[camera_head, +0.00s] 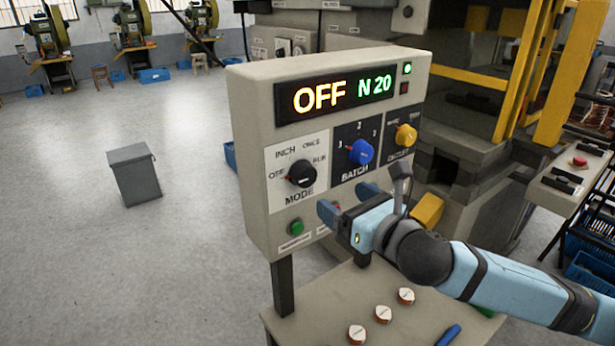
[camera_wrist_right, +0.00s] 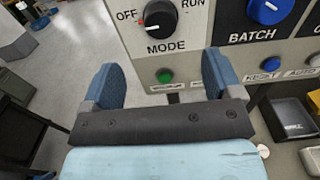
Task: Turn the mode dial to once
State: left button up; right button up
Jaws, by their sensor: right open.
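The black mode dial (camera_head: 302,174) is on the left of the grey control box, on a white plate marked OFF, INCH, ONCE and RUN. Its red pointer faces left toward OFF. The display (camera_head: 333,95) reads OFF and N 20. My right gripper (camera_head: 347,202) is open and empty, below and to the right of the dial. In the right wrist view the dial (camera_wrist_right: 160,18) is beyond and above the open fingers (camera_wrist_right: 163,72), apart from them. My left gripper is not in view.
A blue batch dial (camera_head: 360,152) and a yellow dial (camera_head: 405,135) sit right of the mode dial. A green button (camera_head: 295,227) is below it. Several white-topped round pieces lie on the table (camera_head: 325,290) under the box.

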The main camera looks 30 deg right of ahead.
aim_at(309, 175)
jog(key=w, duration=0.4)
jog(key=w+a+p, duration=0.1)
jog(key=w, duration=0.2)
jog(key=w+p, duration=0.1)
jog(key=w, duration=0.3)
jog(key=shift+w+a, duration=0.35)
jog(key=shift+c, duration=0.3)
jog(key=c, duration=0.8)
